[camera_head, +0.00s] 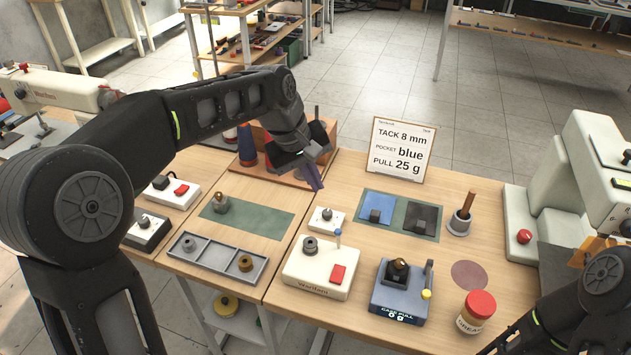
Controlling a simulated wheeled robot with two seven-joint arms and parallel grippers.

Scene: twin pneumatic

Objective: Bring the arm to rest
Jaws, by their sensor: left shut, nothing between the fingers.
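My left arm comes in from the left and reaches over the table. Its gripper (316,183) is shut and empty, above the table near the wooden spool rack (282,172). I cannot tell whether it touches the rack. My right arm (592,300) shows only in part at the lower right corner, and its gripper is out of the frame.
The table holds a white device with a red button (320,270), a blue-grey case-pull device (400,297), a grease jar (476,311), a grey tray (217,262) and a sign card (400,150). A sewing machine (575,165) stands at right.

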